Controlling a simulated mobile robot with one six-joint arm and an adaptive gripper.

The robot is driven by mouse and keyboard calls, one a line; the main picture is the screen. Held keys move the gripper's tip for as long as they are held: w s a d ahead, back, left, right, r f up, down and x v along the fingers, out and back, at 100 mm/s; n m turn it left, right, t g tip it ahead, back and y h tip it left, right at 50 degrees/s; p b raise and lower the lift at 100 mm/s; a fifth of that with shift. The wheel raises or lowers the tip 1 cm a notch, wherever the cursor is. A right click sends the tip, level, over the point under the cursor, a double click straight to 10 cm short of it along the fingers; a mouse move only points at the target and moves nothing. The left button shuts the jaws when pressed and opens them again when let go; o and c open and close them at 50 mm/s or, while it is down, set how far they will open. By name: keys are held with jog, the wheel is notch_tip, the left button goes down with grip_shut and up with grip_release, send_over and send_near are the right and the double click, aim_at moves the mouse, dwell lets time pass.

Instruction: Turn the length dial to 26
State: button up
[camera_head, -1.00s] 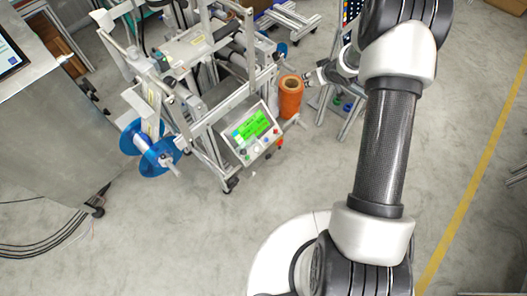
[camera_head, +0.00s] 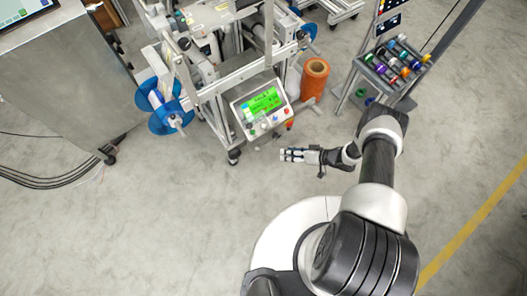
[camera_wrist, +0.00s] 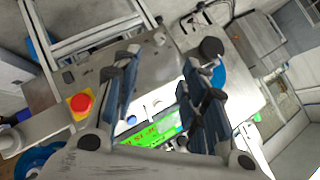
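The control panel (camera_head: 247,115) with a lit green display (camera_head: 264,102) is on the front of the machine in the head view. A row of small knobs and buttons sits below the display; I cannot tell which is the length dial, and no setting is readable. My gripper (camera_head: 284,155) is in front of and below the panel, apart from it. In the wrist view my gripper (camera_wrist: 157,75) has its two fingers spread with nothing held between them. The green display (camera_wrist: 150,133) shows between and behind the fingers, partly hidden by them.
A red button (camera_wrist: 82,103) on a yellow base shows in the wrist view. An orange spool (camera_head: 314,78) stands right of the panel. A rack of colourful reels (camera_head: 392,64) is farther right. Blue reels (camera_head: 170,108) hang at the machine's left. The floor in front is clear.

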aim_at(258, 151)
jog(key=b+x, duration=0.4)
jog(key=x, duration=1.1)
jog(key=shift+f, duration=0.15)
grip_shut()
